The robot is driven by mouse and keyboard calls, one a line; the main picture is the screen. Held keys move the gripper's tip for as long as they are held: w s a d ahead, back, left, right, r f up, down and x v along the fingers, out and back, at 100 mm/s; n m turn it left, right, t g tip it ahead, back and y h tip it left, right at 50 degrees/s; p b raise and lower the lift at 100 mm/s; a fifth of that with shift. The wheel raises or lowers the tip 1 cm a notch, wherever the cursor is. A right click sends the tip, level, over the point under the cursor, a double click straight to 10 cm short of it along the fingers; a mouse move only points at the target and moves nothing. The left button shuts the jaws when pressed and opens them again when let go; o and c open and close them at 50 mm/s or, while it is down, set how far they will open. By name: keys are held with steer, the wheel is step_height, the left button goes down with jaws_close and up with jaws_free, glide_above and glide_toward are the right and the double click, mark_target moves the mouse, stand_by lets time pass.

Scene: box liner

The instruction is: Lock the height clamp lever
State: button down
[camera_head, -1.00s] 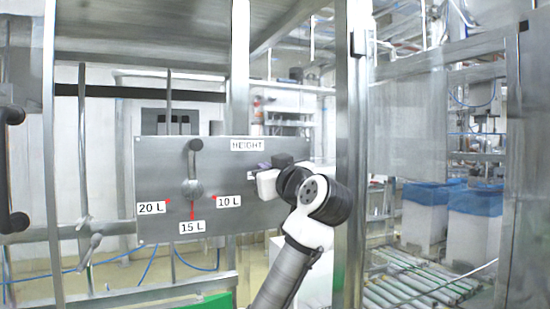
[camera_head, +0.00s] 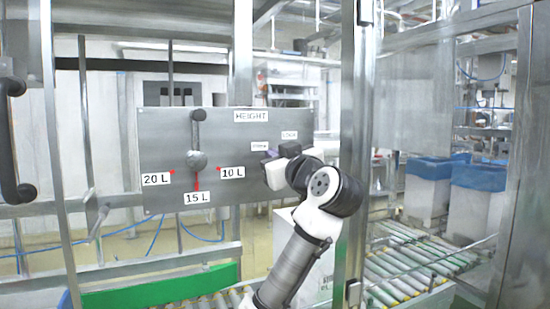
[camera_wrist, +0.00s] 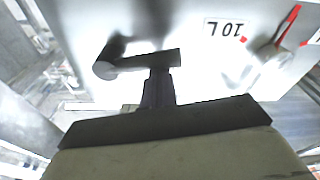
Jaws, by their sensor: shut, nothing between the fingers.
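The grey height panel (camera_head: 225,180) stands upright in front of me, with a HEIGHT label at its top right. My gripper (camera_head: 270,157) is at the panel's right part, just below two small white labels; the right one appears to read LOCK. In the wrist view my gripper (camera_wrist: 158,75) is shut and holds nothing. A dark grey rounded lever (camera_wrist: 107,67) shows close beside the fingertips there; I cannot tell whether they touch. In the head view the clamp lever is mostly hidden by my gripper, so its position is unclear.
A crank handle (camera_head: 198,130) points up on the panel, with its red pointer toward the 15 L label (camera_head: 197,198). A metal frame post (camera_head: 354,150) stands right of my arm. A roller conveyor (camera_head: 415,262) and blue-lined boxes (camera_head: 478,178) are at the right.

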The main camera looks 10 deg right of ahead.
steer(key=shift+f+n+b, duration=0.25)
steer(key=shift+n+b, duration=0.1)
steer(key=shift+n, duration=0.05)
steer(key=w+d+f+n+g+y+b, duration=0.1)
steer(key=d+f+n+b, duration=0.3)
steer(key=n, duration=1)
step_height(320, 180, down, 2)
steer(key=shift+n+g+b, duration=0.4)
steer(key=shift+g+b, duration=0.2)
steer(key=shift+b, duration=0.35)
steer(key=shift+d, duration=0.1)
steer(key=shift+w, duration=0.1)
steer(key=s+b, duration=0.3)
steer(key=s, duration=0.6)
steer(key=shift+s, duration=0.25)
